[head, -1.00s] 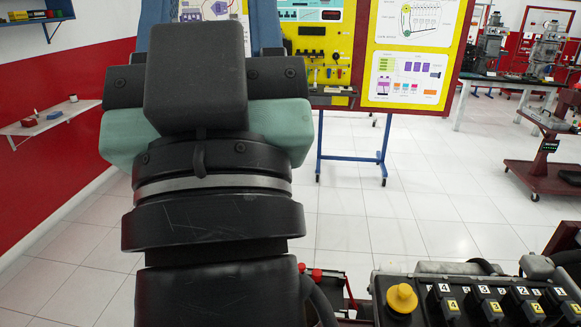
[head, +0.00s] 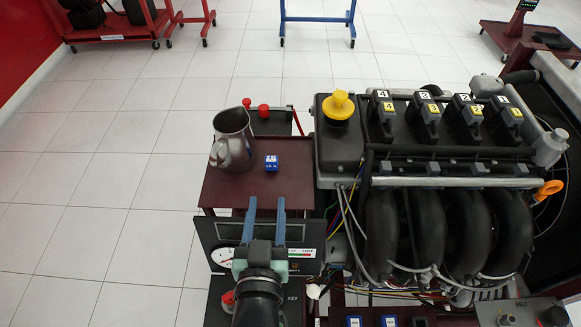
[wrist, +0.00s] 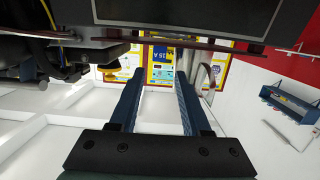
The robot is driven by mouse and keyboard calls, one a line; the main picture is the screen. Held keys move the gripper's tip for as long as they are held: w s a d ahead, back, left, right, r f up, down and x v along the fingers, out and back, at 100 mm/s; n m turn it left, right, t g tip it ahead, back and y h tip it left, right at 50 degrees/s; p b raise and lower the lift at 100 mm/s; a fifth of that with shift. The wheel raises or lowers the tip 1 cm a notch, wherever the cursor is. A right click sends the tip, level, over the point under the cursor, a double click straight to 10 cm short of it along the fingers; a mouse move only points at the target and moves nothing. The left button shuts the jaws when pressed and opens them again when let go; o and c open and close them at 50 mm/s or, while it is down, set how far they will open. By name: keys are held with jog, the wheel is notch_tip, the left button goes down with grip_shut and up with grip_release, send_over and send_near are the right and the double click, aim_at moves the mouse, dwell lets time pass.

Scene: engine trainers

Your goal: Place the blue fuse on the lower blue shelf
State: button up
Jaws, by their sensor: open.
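The blue fuse (head: 271,163), marked 15 A, stands on the dark red tray (head: 225,190) beside the engine. My gripper (head: 265,203) is open and empty, its two blue fingers pointing at the fuse from the near side, short of it. The wrist view appears upside down; there the fuse (wrist: 158,56) shows just beyond and between the fingertips (wrist: 159,73). A blue shelf (wrist: 288,100) holding small items is on the wall at the right of the wrist view. I cannot tell whether it is the lower one.
A metal jug (head: 232,140) stands on the tray close left of the fuse. The engine (head: 430,170) with a yellow cap (head: 339,105) is close on the right. A gauge panel (head: 225,245) is below my fingers. Tiled floor (head: 110,150) is free at the left.

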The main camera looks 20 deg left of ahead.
aim_at(271, 164)
jog(key=x, duration=0.6)
jog(key=shift+w+a, duration=0.2)
jog(key=shift+w, duration=0.2)
jog(key=shift+r+x, duration=0.15)
jog(key=shift+x, duration=1.15)
jog(key=shift+r+x, duration=0.1)
jog(key=shift+x, duration=1.2)
jog(key=shift+w, duration=0.1)
grip_shut()
